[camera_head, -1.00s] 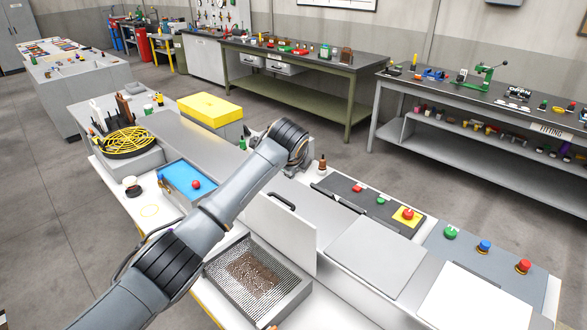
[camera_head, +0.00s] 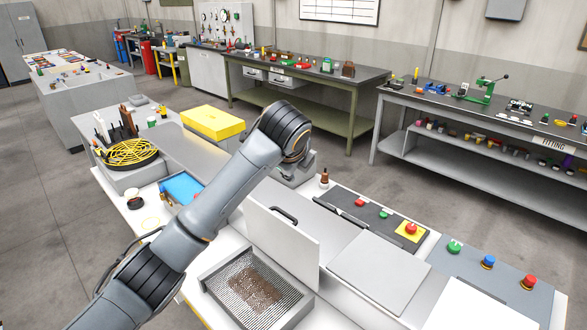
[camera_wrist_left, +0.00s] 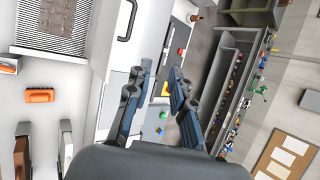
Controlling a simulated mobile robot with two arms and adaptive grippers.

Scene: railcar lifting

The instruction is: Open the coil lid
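The coil lid (camera_head: 285,245) is a white panel with a black bar handle (camera_head: 284,214). It stands upright at the edge of a grey ribbed tray (camera_head: 212,283), which holds a brown coil-like patch (camera_head: 256,284). The left wrist view also shows the lid (camera_wrist_left: 116,58), its handle (camera_wrist_left: 128,22) and the ribbed tray (camera_wrist_left: 52,46). My left gripper (camera_wrist_left: 162,70) has its two fingers apart with nothing between them, clear of the handle. In the head view its fingers are mostly hidden behind my wrist, above and beyond the lid. My right gripper is not in view.
A flat grey plate (camera_head: 380,272) lies right of the lid. Behind it is a dark panel with buttons (camera_head: 376,212); another button panel (camera_head: 490,265) is further right. A blue tray (camera_head: 182,187) and yellow block (camera_head: 212,122) are left of my arm. Floor lies beyond the bench.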

